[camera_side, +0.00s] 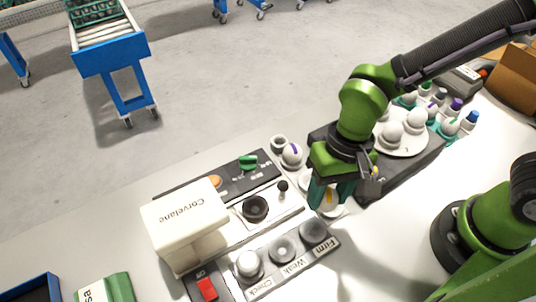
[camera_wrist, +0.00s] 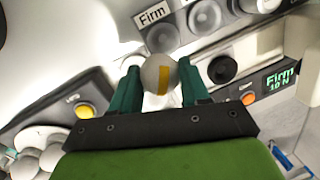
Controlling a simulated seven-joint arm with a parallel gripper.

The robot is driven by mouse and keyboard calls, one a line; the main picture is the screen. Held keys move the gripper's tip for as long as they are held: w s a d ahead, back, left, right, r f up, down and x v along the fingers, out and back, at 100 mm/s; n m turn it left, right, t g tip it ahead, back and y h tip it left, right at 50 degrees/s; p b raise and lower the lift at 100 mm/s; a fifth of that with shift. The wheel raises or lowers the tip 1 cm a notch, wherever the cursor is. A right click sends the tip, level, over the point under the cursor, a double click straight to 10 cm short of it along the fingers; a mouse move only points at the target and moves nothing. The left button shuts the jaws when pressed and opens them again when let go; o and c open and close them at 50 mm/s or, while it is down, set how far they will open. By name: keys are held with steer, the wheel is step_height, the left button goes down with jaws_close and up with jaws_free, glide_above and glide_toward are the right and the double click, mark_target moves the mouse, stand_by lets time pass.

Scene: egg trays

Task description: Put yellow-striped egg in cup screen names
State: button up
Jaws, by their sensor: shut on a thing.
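My gripper (camera_side: 328,196) is shut on a white egg with a yellow stripe (camera_wrist: 160,74), held between its two teal fingers in the wrist view. The small screen (camera_wrist: 282,82) reads "Firm 10 N" in green. The cup strip (camera_side: 290,264) carries the labels Check, Weak and Firm. The Firm cup (camera_side: 313,231) and the Weak cup (camera_side: 282,248) look empty. A white egg (camera_side: 249,263) sits at the Check cup. In the side view, my gripper is to the upper right of the Firm cup; the wrist view shows that cup (camera_wrist: 162,38) just beyond the egg.
A cream machine marked Corvelane (camera_side: 185,222) stands left of the cups, with a dark round pad (camera_side: 255,207) beside it. A purple-striped egg (camera_side: 291,154) stands behind. A round plate with several eggs (camera_side: 402,148) lies at the right. A red switch (camera_side: 207,289) is in front.

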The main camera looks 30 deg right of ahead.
steer(key=shift+s+d+r, duration=0.1)
steer(key=shift+s+d, duration=0.55)
steer(key=shift+s, duration=0.05)
steer(key=a, duration=0.3)
steer(key=shift+w+a+r, duration=0.2)
steer(key=shift+r, duration=0.15)
steer(key=shift+a+f, duration=0.1)
steer(key=shift+f, duration=3)
steer(key=shift+f, duration=0.6)
steer(key=o, duration=0.7)
steer(key=shift+o, duration=0.2)
steer(key=shift+r, duration=0.1)
